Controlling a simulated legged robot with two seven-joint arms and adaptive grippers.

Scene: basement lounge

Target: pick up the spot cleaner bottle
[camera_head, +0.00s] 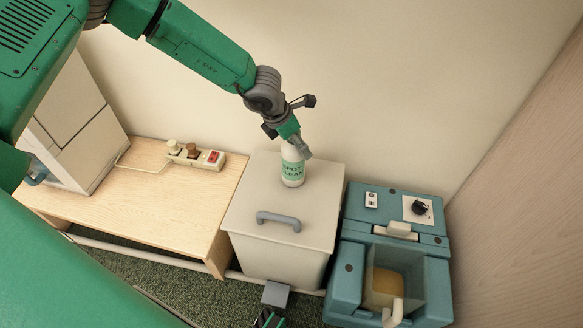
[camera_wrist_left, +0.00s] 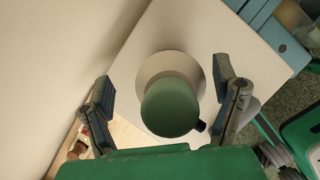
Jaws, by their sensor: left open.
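The spot cleaner bottle (camera_head: 293,172) is white with a green label and stands upright on the lid of a pale bin. In the left wrist view, the bottle (camera_wrist_left: 170,108) is seen from above, its round green top between my fingers. My left gripper (camera_head: 292,143) is above and around the bottle's top, which it partly hides in the head view. In the left wrist view, my left gripper (camera_wrist_left: 163,86) is open, with a gap on both sides of the top. A dark and green part at the head view's bottom edge looks like my right gripper (camera_head: 268,318); its jaws are unclear.
The pale bin (camera_head: 240,215) has a grey handle (camera_head: 279,221) on its lid. A teal cleaning machine (camera_head: 350,245) stands to its right. A wooden bench (camera_head: 150,210) with a power strip (camera_head: 195,154) is at left. A wall (camera_head: 400,80) rises close behind.

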